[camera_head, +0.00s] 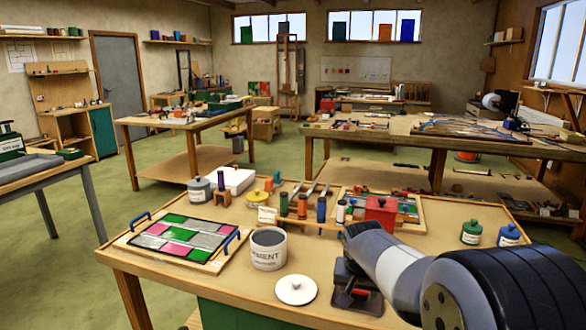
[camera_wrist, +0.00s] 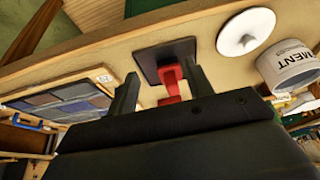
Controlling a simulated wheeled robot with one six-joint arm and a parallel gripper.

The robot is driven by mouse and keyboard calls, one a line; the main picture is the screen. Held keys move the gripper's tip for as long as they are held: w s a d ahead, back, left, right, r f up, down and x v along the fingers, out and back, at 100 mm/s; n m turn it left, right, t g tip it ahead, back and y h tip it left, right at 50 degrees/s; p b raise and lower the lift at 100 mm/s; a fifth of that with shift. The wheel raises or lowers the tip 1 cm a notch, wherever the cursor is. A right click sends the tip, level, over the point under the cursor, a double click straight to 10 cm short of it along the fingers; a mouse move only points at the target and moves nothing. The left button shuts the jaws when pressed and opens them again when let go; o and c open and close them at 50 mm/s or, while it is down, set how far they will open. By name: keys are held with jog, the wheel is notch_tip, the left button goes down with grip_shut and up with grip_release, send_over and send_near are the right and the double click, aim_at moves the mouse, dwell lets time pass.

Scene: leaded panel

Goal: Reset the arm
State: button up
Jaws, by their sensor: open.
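My gripper (camera_head: 347,277) is over the front right of the near workbench (camera_head: 225,288), pointing down. In the wrist view my gripper (camera_wrist: 160,88) is open, its two dark fingers apart. A red-handled object (camera_wrist: 170,82) on a dark square plate (camera_wrist: 163,58) shows in the gap between the fingers. I cannot tell whether the fingers touch it. The same dark plate (camera_head: 372,304) shows under the gripper in the head view, partly hidden. The leaded panel (camera_head: 185,238), with green, pink and grey panes, lies on a board with blue handles at the bench's left.
A cement tub (camera_head: 268,250) and its white lid (camera_head: 296,289) stand left of my gripper. Behind are a red box (camera_head: 380,212), several bottles and a white tray (camera_head: 232,180). Green (camera_head: 471,232) and blue (camera_head: 509,235) jars stand at the right. Other benches stand beyond.

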jog(key=s+f+n, duration=0.1)
jog(key=s+f, duration=0.2)
jog(key=f, duration=0.7)
jog(key=shift+s+f+n+y, duration=0.3)
jog(key=shift+s+f, duration=0.1)
